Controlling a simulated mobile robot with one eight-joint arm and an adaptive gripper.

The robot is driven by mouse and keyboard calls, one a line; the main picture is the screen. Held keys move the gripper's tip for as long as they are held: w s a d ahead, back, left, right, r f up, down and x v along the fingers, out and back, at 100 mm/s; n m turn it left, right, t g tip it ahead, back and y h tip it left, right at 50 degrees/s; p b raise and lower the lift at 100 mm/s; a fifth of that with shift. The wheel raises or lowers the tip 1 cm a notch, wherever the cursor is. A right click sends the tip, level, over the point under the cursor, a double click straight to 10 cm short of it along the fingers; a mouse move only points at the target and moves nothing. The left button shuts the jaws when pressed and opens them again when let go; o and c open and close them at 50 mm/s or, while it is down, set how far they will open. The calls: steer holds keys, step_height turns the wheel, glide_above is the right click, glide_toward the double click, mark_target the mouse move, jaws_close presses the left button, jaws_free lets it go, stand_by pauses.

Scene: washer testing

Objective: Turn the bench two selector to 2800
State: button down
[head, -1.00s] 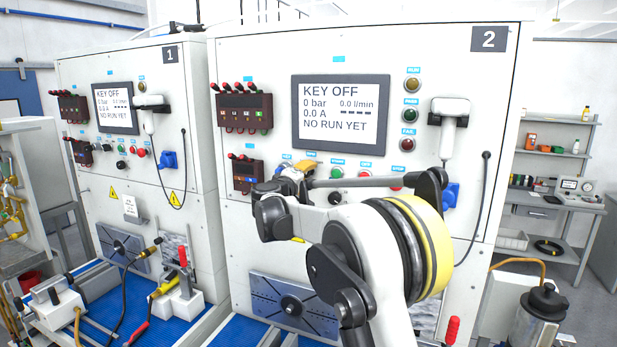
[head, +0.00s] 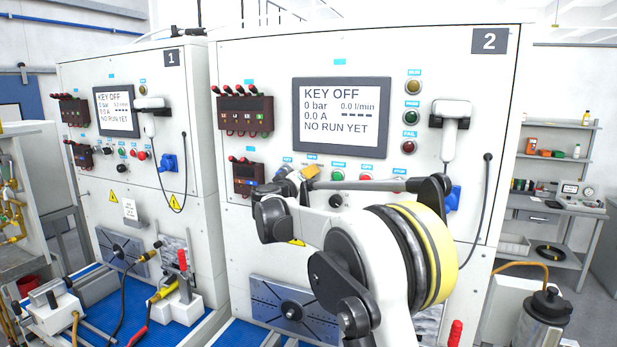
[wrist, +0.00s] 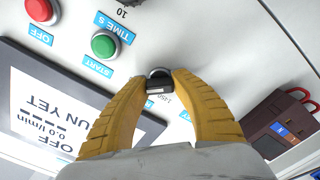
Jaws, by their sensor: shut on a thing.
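The bench two selector (wrist: 159,79) is a small dark knob with a greyish rounded edge, seen in the wrist view between my fingertips. My gripper (wrist: 161,88) has its two yellow fingers closed on the knob from both sides. A printed number that looks like 1450 shows beside the right fingertip. Other scale marks and the knob's pointer are hidden or too small to read. In the head view my gripper (head: 309,172) is at the bench two panel (head: 440,60), below the display (head: 341,118), and hides the selector there. The display reads KEY OFF and NO RUN YET.
The green START button (wrist: 105,44) and red OFF button (wrist: 40,10) lie close to my fingers. A dark terminal block (wrist: 280,128) is on the other side. A white handheld device (head: 450,125) hangs at the panel's right. Bench one (head: 130,60) stands to the left.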

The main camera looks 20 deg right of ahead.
steer(key=shift+r, duration=0.1)
steer(key=c, duration=1.1)
jaws_free()
steer(key=shift+o, duration=0.6)
steer(key=shift+s, duration=0.2)
steer(key=shift+w+a, duration=0.1)
steer(key=shift+w, duration=0.25)
steer(key=shift+s, duration=0.2)
steer(key=v, duration=1.1)
steer(key=shift+s+a, duration=0.15)
steer(key=shift+a, duration=0.2)
